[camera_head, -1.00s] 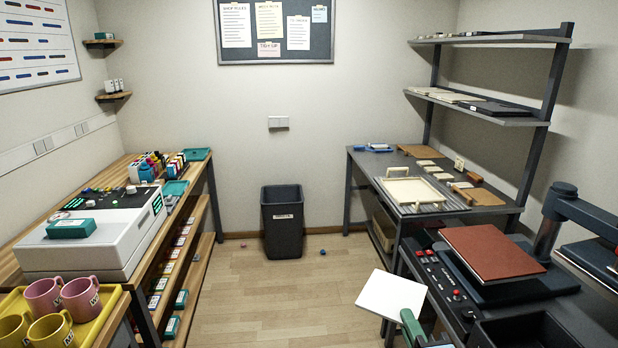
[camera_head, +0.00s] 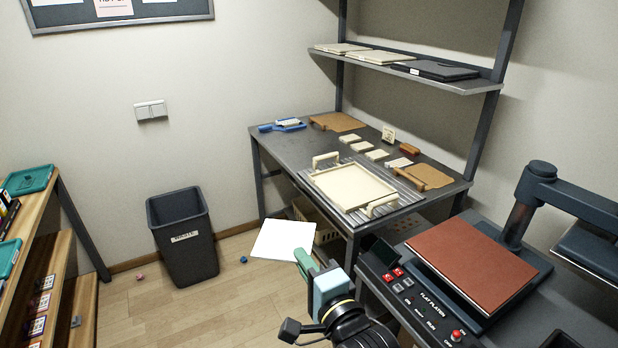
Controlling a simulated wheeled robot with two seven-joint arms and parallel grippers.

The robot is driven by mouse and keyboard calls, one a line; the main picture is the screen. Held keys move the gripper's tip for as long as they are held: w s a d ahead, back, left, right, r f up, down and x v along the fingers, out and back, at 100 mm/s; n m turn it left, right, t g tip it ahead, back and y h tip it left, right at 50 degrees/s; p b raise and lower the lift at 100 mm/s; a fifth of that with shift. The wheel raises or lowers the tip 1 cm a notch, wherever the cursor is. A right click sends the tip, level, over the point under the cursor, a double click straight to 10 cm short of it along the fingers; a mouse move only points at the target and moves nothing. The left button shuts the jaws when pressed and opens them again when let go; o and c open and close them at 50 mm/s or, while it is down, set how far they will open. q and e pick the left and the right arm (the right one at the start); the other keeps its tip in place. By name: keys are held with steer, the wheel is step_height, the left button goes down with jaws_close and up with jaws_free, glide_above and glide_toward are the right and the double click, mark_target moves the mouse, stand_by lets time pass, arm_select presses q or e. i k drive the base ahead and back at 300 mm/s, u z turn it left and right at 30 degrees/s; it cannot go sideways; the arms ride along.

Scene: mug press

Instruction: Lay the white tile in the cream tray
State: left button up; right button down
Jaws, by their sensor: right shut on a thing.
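The white tile (camera_head: 283,240) is a flat square held at its near right edge by my right gripper (camera_head: 306,262), which is shut on it. The tile is over the floor, in front of the dark table's left part. The cream tray (camera_head: 350,187) has two raised handles and sits on a ribbed grey mat on that table, up and to the right of the tile. The visible tray floor looks empty. The tile and tray are apart. My left gripper is not in view.
A flat press with a red-brown platen (camera_head: 471,262) stands at the right. Small cream tiles (camera_head: 377,155) and brown boards (camera_head: 425,177) lie behind the tray. A shelf (camera_head: 400,70) hangs above the table's back. A dark bin (camera_head: 183,238) stands on the floor at left.

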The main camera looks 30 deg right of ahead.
mark_target(342, 188)
steer(key=i, duration=3.4)
steer(key=z, duration=3)
